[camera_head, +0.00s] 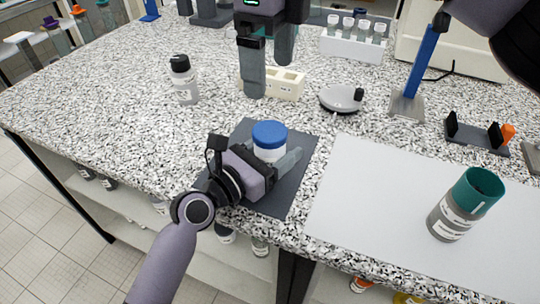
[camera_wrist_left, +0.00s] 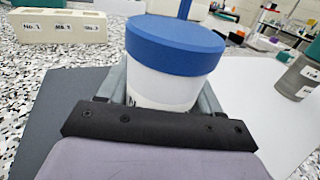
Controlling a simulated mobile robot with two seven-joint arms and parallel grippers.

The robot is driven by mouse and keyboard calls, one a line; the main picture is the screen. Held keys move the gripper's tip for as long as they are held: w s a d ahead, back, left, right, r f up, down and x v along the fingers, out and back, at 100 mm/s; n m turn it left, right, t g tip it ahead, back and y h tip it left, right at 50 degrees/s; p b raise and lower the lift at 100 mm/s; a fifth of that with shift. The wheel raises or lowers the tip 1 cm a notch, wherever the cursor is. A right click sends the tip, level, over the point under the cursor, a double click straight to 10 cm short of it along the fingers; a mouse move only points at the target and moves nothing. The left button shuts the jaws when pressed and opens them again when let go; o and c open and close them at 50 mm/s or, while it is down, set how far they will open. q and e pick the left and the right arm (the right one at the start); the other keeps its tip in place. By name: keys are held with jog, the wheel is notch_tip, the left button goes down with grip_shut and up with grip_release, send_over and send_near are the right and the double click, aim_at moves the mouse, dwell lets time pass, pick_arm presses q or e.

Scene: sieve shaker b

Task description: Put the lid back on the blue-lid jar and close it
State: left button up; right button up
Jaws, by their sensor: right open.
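The blue-lid jar (camera_head: 269,152) stands upright on a dark mat (camera_head: 290,196). Its blue lid (camera_head: 269,134) sits on top and looks level; whether it is screwed tight cannot be told. In the left wrist view, the white jar body (camera_wrist_left: 165,88) stands between my fingers under the lid (camera_wrist_left: 175,45). My left gripper (camera_head: 284,162) is shut on the jar body, one finger on each side. My right gripper (camera_head: 268,79) is open and empty, fingers down, behind the jar near a cream block.
A cream block with holes (camera_head: 286,84) and a round grey device (camera_head: 341,98) stand behind the jar. A black-capped bottle (camera_head: 184,82) is at left. A teal-topped jar (camera_head: 466,205) stands on the white sheet (camera_head: 365,215) at right. A vial rack (camera_head: 353,46) is farther back.

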pick_arm(q)
jog(key=o, duration=0.4)
jog(key=shift+c, duration=0.2)
jog(key=shift+s+a, duration=0.1)
jog(key=shift+v, duration=3.45)
